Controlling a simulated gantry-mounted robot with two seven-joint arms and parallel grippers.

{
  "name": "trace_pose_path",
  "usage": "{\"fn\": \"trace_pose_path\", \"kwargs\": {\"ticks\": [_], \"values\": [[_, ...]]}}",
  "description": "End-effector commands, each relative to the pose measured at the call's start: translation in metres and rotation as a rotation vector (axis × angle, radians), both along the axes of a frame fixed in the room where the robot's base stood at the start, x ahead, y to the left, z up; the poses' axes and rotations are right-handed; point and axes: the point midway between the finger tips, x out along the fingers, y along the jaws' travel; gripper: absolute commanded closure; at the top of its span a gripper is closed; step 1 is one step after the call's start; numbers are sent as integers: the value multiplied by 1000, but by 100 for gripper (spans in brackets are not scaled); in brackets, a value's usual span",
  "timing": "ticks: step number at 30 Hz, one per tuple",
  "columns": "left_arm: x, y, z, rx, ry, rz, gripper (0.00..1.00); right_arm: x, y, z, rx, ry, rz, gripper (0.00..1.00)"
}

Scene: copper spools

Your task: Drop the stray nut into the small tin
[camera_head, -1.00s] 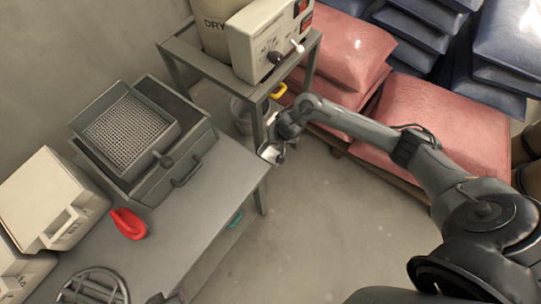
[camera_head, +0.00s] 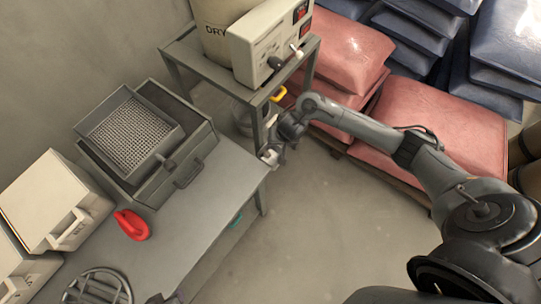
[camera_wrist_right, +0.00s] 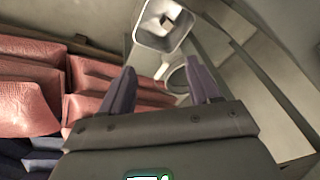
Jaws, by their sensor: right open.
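I cannot make out the stray nut or identify the small tin for sure. My right gripper (camera_head: 272,157) is beside the far right corner of the grey bench, below the machine stand. In the right wrist view my right gripper (camera_wrist_right: 160,66) has its two dark fingers apart, with nothing seen held between them. A pale metal open-mouthed vessel (camera_wrist_right: 139,34) lies ahead of the fingertips, with a small pale shape inside its mouth that I cannot identify. My left gripper is not seen.
The bench (camera_head: 205,215) carries a sieve box (camera_head: 128,128), a red object (camera_head: 132,225) and cream boxes (camera_head: 55,200). A bucket (camera_head: 241,116) stands under the machine stand (camera_head: 312,62). Pink sacks (camera_head: 430,125) lie behind my right arm. The floor in front is clear.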

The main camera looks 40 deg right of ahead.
Motion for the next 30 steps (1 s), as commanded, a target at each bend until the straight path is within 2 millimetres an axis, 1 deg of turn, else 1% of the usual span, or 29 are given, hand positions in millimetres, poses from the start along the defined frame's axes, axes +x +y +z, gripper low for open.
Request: {"fn": "trace_pose_path", "kwargs": {"ticks": [1,3,9,12,18,30], "values": [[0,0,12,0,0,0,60,-2,0,16,0,-2,2,38],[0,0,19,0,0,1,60,-6,1,28,1,-2,1,38],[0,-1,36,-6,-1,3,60,-15,2,55,0,-1,1,38],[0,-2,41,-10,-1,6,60,-17,2,64,0,-1,1,38],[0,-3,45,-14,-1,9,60,-20,2,70,0,0,1,38],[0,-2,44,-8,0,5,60,-20,2,70,0,0,0,38]]}}
